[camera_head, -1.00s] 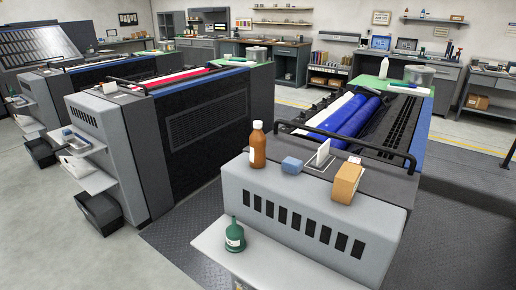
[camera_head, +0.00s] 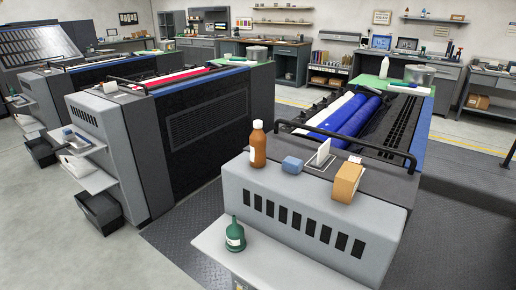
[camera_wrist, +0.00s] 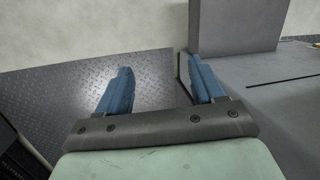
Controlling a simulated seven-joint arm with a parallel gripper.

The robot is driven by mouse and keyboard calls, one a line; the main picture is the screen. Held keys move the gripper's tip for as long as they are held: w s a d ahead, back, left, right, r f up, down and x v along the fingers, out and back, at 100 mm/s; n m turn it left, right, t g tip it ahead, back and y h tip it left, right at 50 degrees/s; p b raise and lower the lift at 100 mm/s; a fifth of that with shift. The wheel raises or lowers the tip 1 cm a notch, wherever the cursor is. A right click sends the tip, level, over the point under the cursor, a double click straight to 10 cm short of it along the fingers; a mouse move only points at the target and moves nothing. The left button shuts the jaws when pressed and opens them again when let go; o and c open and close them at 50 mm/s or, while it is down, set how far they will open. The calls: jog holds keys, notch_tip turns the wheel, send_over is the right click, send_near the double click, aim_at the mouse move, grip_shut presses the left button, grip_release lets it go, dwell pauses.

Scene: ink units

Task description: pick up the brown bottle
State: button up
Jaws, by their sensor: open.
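The brown bottle (camera_head: 258,146) with a white label stands upright on top of the grey press unit, near its left corner in the head view. My gripper (camera_wrist: 160,82) shows in the wrist view with its two blue fingers apart and nothing between them. The wrist view looks past the fingers at dark tread-plate floor and a grey surface. The bottle does not show there. In the head view only a tiny part, possibly of my arm, shows at the bottom edge, so the distance from gripper to bottle cannot be told.
A blue block (camera_head: 292,165), a white card in a holder (camera_head: 322,152) and a tan box (camera_head: 346,182) stand right of the bottle. A green bottle (camera_head: 235,236) stands on the lower shelf (camera_head: 275,265). A black rail (camera_head: 345,138) and blue rollers (camera_head: 350,115) lie behind.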

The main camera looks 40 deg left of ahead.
jog(key=w+a+r+n+t+y, duration=0.2)
jog(key=w+r+t, duration=0.4)
jog(key=w+r, duration=2.1)
jog(key=w+a+r+n+t+y, duration=0.15)
jog(key=w+r, duration=0.25)
jog(key=r, duration=0.7)
jog(key=w+a+r+n+t+y, duration=0.15)
jog(key=w+r, duration=0.25)
jog(key=r, duration=0.7)
jog(key=w+a+r+n+t, duration=0.15)
jog(key=w+r, duration=0.25)
jog(key=r, duration=0.7)
jog(key=n+g, duration=0.9)
jog(key=n, duration=0.1)
send_near(259, 122)
jog(key=shift+h, duration=0.4)
jog(key=x, duration=0.5)
jog(key=shift+s+a+f, duration=0.15)
jog(key=shift+s+a, duration=0.15)
jog(key=shift+a, duration=0.05)
jog(key=shift+w+x, duration=0.2)
jog(key=shift+x, duration=1.1)
jog(key=shift+w+x, duration=0.15)
jog(key=shift+x, duration=1.15)
jog(key=shift+a, duration=0.15)
